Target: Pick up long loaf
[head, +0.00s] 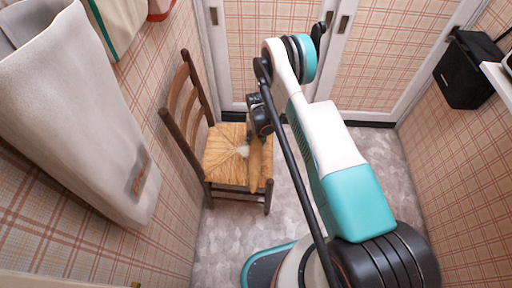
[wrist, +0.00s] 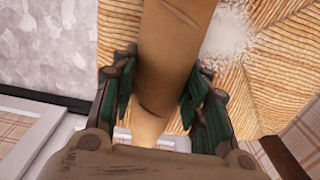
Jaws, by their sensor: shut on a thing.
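The long loaf is a smooth, tan-brown bar (wrist: 172,40). In the wrist view it runs from the top edge down between my two fingers, with a dark crease across it. In the head view the loaf (head: 257,168) shows as a tan strip over the right side of the woven chair seat, its far end hidden by my gripper. My gripper (wrist: 162,78) is shut on the loaf, with one dark green finger on each side of it. In the head view my gripper (head: 251,134) is low over the seat's far right part. I cannot tell whether the loaf touches the seat.
A brown wooden chair (head: 172,118) with a straw seat stands against the left wall. Pale cloth (head: 75,110) hangs at the near left. A black box (head: 468,70) is on the right wall. Panelled doors (head: 378,55) close the back. Grey floor is clear right of the chair.

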